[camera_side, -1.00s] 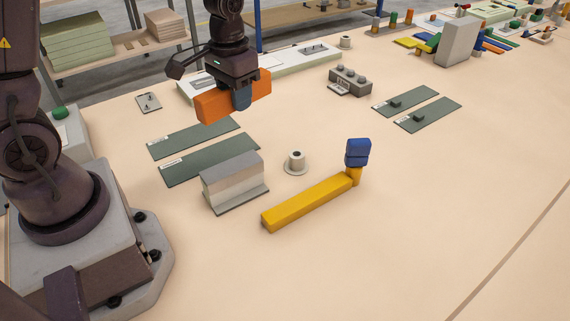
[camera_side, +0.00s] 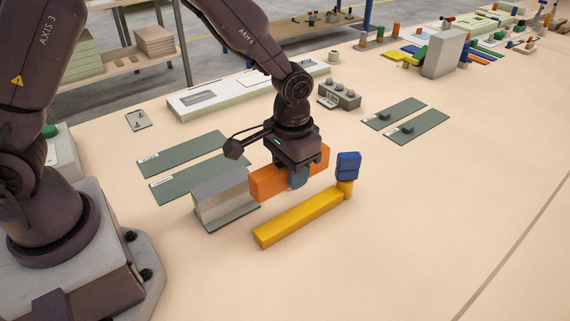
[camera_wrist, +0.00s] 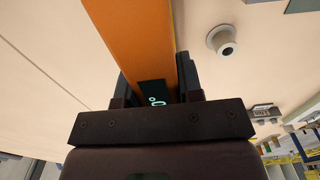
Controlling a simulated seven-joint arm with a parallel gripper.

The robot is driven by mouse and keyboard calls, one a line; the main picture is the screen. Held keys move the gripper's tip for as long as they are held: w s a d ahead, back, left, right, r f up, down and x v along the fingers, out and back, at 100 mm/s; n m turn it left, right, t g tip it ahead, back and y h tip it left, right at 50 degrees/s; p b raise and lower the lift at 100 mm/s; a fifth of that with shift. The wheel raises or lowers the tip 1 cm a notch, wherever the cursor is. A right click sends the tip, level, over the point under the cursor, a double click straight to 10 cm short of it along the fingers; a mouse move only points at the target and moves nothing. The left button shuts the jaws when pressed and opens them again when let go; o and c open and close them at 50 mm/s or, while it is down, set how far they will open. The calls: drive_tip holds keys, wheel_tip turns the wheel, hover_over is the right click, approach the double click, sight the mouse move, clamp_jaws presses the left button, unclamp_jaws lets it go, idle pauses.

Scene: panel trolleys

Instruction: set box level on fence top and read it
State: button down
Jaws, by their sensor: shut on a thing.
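The orange box level (camera_side: 268,184) is in my gripper (camera_side: 298,176), which is shut around its middle. The level looks about horizontal, low over the bench. Its left end is close to the right end of a grey fence-like block (camera_side: 222,198) on a base plate; I cannot tell whether they touch. In the wrist view the level (camera_wrist: 135,40) runs up from between the fingers of my gripper (camera_wrist: 157,88). A dark display (camera_wrist: 153,92) on it shows green characters ending in "0°", partly cut off by the gripper.
A yellow bar (camera_side: 300,217) lies in front, with a blue-topped knob (camera_side: 347,166) at its far end. A flanged grey spool (camera_wrist: 222,40) shows in the wrist view. Dark green panels (camera_side: 188,180) lie behind the block. The bench's right front is clear.

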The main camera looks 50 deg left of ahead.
sight(290, 217)
drive_tip(key=shift+f, duration=4.45)
drive_tip(key=shift+f, duration=0.7)
drive_tip(key=c, duration=0.7)
unclamp_jaws()
drive_tip(key=shift+r, duration=4)
drive_tip(key=shift+s, duration=0.1)
